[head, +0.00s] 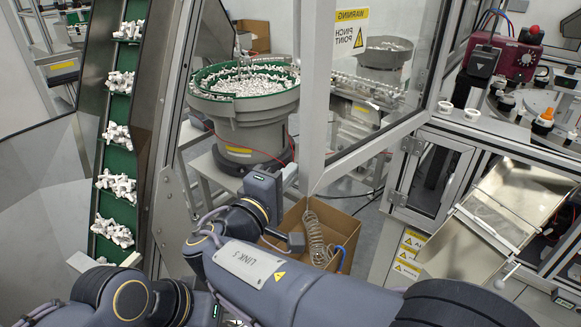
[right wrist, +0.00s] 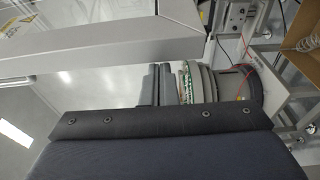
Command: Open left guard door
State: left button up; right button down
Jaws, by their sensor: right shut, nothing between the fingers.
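The left guard door looks like the framed clear panel with a yellow warning sign; its grey frame (head: 316,90) stands upright at the middle of the head view. In the right wrist view the door's frame (right wrist: 105,50) runs across the top, close to my gripper. My right gripper (head: 289,174) is shut and empty, just left of the frame's lower end. Whether it touches the frame I cannot tell. In the right wrist view its dark fingers (right wrist: 163,85) sit close together. No handle is clearly visible.
A grey bowl feeder (head: 245,117) with white parts stands behind my right gripper. A green conveyor (head: 118,158) rises at left. A cardboard box (head: 345,226) with a coiled hose lies below the door. A metal chute (head: 520,200) and machine frame stand at right.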

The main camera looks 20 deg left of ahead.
jog(key=shift+d+f, duration=0.15)
jog(key=shift+f, duration=0.05)
dwell(0.3)
